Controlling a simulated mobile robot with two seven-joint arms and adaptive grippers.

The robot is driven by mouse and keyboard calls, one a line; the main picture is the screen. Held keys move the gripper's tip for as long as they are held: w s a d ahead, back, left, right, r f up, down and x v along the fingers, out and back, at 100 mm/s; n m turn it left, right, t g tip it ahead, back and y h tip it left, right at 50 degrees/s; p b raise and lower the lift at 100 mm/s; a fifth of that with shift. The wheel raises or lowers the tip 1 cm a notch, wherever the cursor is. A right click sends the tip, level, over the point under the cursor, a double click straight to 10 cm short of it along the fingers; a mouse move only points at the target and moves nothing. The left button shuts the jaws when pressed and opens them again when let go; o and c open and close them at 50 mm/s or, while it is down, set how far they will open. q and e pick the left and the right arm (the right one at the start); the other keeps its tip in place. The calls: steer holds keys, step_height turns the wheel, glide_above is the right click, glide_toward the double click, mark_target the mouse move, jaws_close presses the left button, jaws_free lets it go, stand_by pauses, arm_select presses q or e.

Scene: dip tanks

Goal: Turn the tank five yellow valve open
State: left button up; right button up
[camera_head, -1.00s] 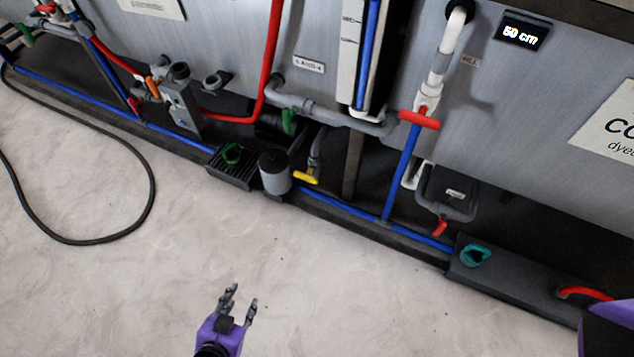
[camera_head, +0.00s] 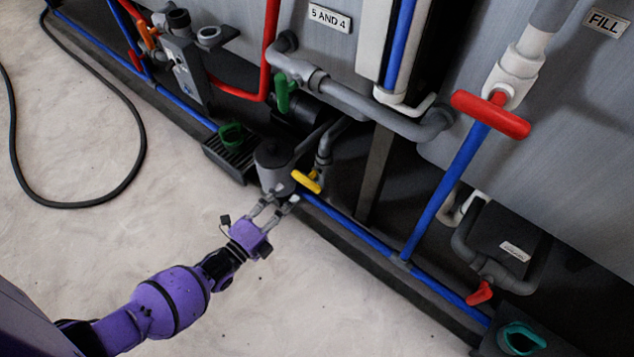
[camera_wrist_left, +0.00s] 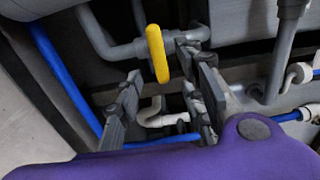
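The yellow valve handle (camera_head: 306,181) sits on a grey pipe low in front of the tank, beside a grey cylinder. In the left wrist view the yellow handle (camera_wrist_left: 157,53) stands nearly upright, beyond and between the fingers. My left gripper (camera_head: 283,201) is just short of the handle on its near left side. Its fingers are spread with a clear gap in the left wrist view (camera_wrist_left: 162,100), and nothing is held. I cannot tell whether a finger touches the handle. My right gripper is not in view.
A plate reading "5 AND 4" (camera_head: 329,18) is on the tank wall. A red handle (camera_head: 490,114), a small red valve (camera_head: 480,294) and a green valve (camera_head: 284,92) are nearby. Blue pipe (camera_head: 350,226) runs along the dark base edge. The pale floor is open, with a black hose (camera_head: 80,204) at left.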

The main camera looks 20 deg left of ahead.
mark_target(304, 184)
arm_select(q)
steer(key=b+x, duration=0.2)
steer(key=x, duration=0.5)
steer(key=shift+w+f, duration=0.15)
steer(key=shift+w, duration=0.1)
steer(key=shift+c, duration=0.5)
jaws_close()
